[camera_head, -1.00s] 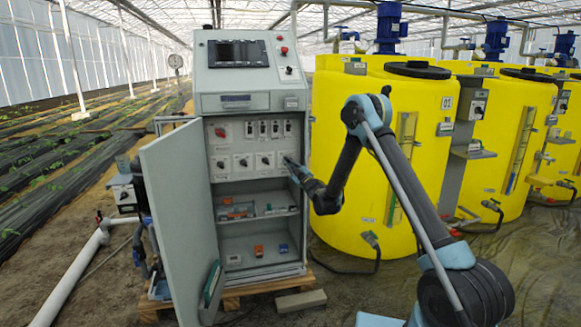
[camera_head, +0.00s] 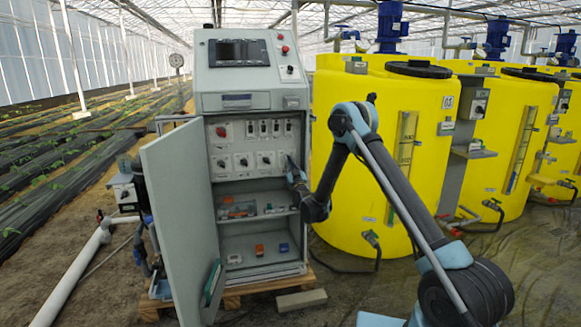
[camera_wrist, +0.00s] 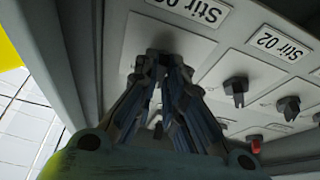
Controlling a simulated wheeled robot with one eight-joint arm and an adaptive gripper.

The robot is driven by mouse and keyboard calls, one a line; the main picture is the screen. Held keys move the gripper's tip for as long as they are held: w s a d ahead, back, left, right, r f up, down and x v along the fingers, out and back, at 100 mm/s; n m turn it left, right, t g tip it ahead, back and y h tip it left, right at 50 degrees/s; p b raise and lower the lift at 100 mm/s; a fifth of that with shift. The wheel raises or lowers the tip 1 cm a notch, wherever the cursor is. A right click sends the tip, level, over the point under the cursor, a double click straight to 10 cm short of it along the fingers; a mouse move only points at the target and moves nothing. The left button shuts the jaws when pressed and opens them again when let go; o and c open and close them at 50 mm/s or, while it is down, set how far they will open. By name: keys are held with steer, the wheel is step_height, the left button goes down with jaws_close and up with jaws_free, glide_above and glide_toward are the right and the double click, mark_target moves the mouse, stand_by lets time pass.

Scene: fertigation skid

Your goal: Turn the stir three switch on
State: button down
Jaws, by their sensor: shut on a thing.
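The stir three switch sits on the lower row of the open cabinet's panel, at its right end. In the wrist view its plate (camera_wrist: 187,42) carries a label (camera_wrist: 192,8) reading Stir and a partly cut-off number. My gripper (camera_wrist: 160,58) is shut on the stir three switch, and its fingers hide the knob, so its setting cannot be read. In the head view my gripper (camera_head: 291,163) is at the right end of the knob row. The Stir 02 switch (camera_wrist: 236,88) is beside it, its dark knob clear of my fingers.
The grey cabinet (camera_head: 237,103) has its door (camera_head: 182,220) swung open to the left. Its right frame edge is close to my gripper. Shelves with small parts lie below the panel. A yellow tank (camera_head: 345,130) stands close on the right. A block (camera_head: 300,300) lies on the floor in front.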

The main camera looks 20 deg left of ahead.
steer(key=shift+s+a+r+m+t+h, duration=0.1)
steer(key=shift+m+t+h, duration=0.2)
steer(key=shift+m+h, duration=1.55)
steer(key=shift+w+a+r+m+t+h, duration=0.1)
steer(key=shift+m+t+h, duration=0.35)
steer(key=shift+m, duration=2.55)
steer(key=shift+s+m+t+h, duration=0.15)
steer(key=shift+m+h, duration=1.15)
steer(key=shift+m, duration=1.15)
steer(key=c, duration=1.7)
jaws_free()
steer(key=shift+d, duration=0.1)
